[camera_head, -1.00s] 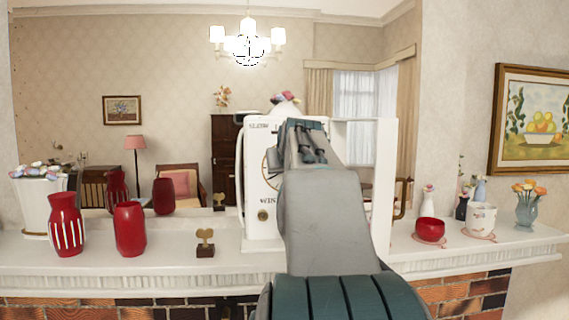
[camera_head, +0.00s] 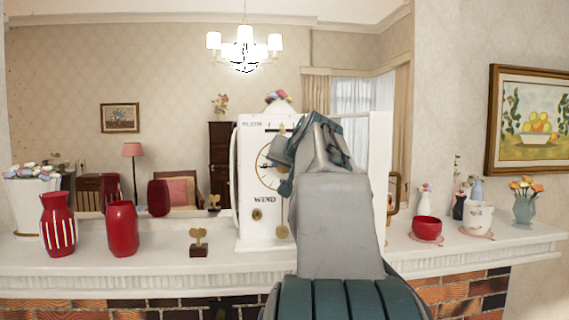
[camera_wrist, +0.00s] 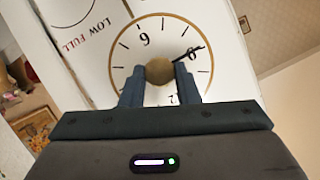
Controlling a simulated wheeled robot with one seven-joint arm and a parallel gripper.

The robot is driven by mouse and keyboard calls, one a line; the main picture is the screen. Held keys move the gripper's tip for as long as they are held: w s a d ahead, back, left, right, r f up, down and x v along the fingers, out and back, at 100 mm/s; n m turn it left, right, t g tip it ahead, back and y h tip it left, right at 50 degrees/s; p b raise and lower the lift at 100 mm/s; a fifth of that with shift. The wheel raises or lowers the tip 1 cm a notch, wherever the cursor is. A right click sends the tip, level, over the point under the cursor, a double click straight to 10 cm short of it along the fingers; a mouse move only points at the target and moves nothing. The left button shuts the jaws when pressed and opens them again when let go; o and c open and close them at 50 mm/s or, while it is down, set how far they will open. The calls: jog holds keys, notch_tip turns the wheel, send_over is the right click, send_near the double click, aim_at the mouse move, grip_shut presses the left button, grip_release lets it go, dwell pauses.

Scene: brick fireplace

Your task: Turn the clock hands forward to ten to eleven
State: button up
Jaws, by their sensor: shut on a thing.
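The white clock (camera_head: 250,226) stands on the mantel, its dial (camera_head: 266,180) partly hidden by my arm in the head view. In the wrist view the dial (camera_wrist: 126,60) appears turned, with the 6 at top and the 9 at right. My gripper (camera_head: 277,168) is at the dial's centre; in the wrist view its fingers (camera_wrist: 160,80) are shut on a round brass knob (camera_wrist: 159,70). A black hand (camera_wrist: 188,53) points from the knob toward the 9. Any other hand is hidden.
Red vases (camera_head: 123,230) and a small brass ornament (camera_head: 198,243) stand left of the clock on the mantel (camera_head: 160,262). A red bowl (camera_head: 426,229), a white pot (camera_head: 477,218) and a flower vase (camera_head: 524,207) stand to the right. A brass disc (camera_head: 281,231) hangs low on the clock's front.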

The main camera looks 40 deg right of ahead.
jog(key=shift+f, duration=0.15)
jog(key=o, duration=1)
jog(key=shift+c, duration=0.2)
jog(key=b+v, duration=0.2)
jog(key=v, duration=1.2)
jog(key=shift+s, duration=0.15)
